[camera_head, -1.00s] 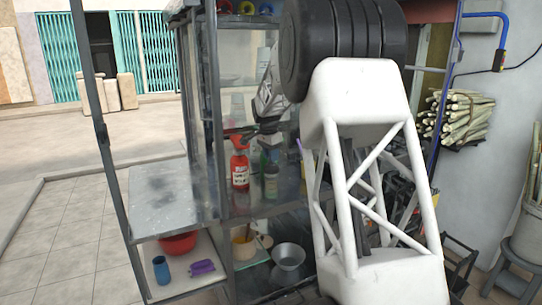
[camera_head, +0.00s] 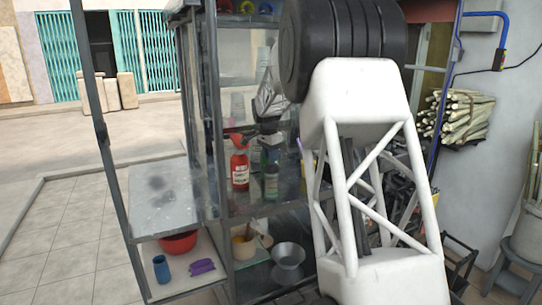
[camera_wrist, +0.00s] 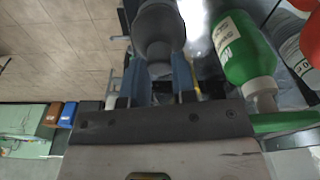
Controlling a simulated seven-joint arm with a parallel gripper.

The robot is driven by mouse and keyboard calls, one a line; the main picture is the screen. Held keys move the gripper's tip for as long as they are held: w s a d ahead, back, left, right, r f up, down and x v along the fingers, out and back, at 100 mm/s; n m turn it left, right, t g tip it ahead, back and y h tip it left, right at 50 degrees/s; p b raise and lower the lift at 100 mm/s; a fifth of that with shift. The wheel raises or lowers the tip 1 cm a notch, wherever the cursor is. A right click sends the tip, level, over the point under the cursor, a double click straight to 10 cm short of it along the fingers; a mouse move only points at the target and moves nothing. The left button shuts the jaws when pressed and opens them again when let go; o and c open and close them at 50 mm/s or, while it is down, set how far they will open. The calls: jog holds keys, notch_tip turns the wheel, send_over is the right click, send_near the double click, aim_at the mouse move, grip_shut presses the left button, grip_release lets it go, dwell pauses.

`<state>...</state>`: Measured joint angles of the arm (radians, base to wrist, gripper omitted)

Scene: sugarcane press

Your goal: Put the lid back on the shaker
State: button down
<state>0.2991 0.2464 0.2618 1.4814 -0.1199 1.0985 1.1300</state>
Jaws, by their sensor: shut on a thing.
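In the wrist view my gripper (camera_wrist: 160,72) has its blue fingers on either side of a grey, tapered piece that looks like the shaker lid (camera_wrist: 159,50). A wider grey rounded part, perhaps the shaker body (camera_wrist: 158,18), shows just beyond it in line. I cannot tell whether the two are apart, touching or seated. The shaker and lid cannot be made out there.
A green bottle (camera_wrist: 243,50) stands close beside the gripper in the wrist view. In the head view a red bottle (camera_head: 240,170) and a dark green bottle (camera_head: 271,182) stand on the shelf. Cabinet posts (camera_head: 212,110) are near. The metal counter (camera_head: 160,195) at left is clear.

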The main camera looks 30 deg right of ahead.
dwell(0.3)
jog(key=shift+c, duration=1.8)
grip_release()
jog(key=shift+r, duration=0.2)
jog(key=shift+r, duration=3.3)
grip_shut()
jog(key=shift+f, duration=3)
